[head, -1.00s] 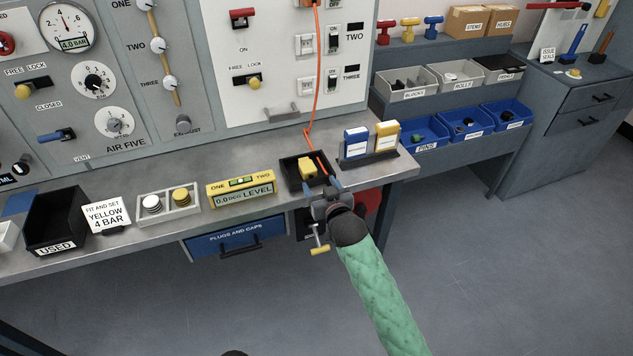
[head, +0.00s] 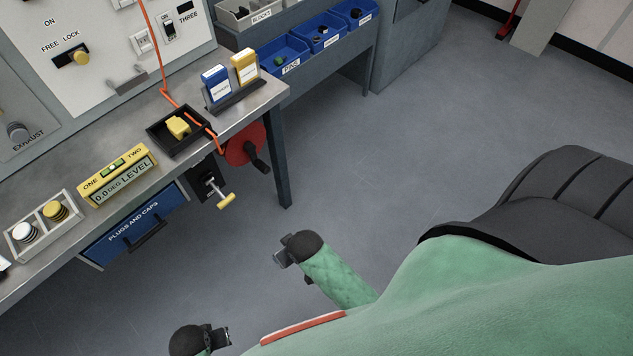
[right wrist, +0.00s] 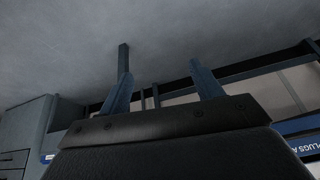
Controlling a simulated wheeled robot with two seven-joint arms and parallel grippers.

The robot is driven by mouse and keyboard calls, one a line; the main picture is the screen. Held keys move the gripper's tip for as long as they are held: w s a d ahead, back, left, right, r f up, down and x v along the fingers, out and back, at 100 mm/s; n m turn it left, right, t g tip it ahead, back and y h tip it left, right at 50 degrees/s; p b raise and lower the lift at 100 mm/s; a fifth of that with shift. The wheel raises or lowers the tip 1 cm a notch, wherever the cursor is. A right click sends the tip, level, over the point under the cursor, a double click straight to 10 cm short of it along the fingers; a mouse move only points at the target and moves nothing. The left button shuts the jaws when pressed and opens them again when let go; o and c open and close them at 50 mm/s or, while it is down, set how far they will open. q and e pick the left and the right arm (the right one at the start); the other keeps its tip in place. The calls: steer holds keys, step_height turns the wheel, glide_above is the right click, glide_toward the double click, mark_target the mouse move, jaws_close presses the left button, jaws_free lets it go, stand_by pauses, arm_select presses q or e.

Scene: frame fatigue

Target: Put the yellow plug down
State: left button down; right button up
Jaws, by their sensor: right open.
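The yellow plug (head: 178,126) lies in a small black tray (head: 158,143) near the front edge of the bench. An orange cord (head: 163,75) hangs from the panel and passes over the tray's right side. My right gripper (head: 280,255) is off the bench, over the floor, well apart from the plug. Its fingers (right wrist: 163,82) stand apart with nothing between them in the right wrist view. My left gripper (head: 224,336) is at the bottom of the head view, clear of the bench; its jaw opening is too small to judge.
A blue and yellow pair of cards in a holder (head: 235,98) stands to the right.

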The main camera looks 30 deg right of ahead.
steer(key=s+d+f+g, duration=0.1)
steer(key=s+f+g, duration=0.1)
steer(key=s, duration=0.4)
steer(key=s+d+f+g, duration=0.1)
steer(key=s+f, duration=0.1)
steer(key=s, duration=0.4)
steer(key=shift+s+d+g, duration=0.3)
steer(key=shift+d+g, duration=0.05)
steer(key=shift+g, duration=0.05)
steer(key=shift+w, duration=0.1)
stand_by(0.8)
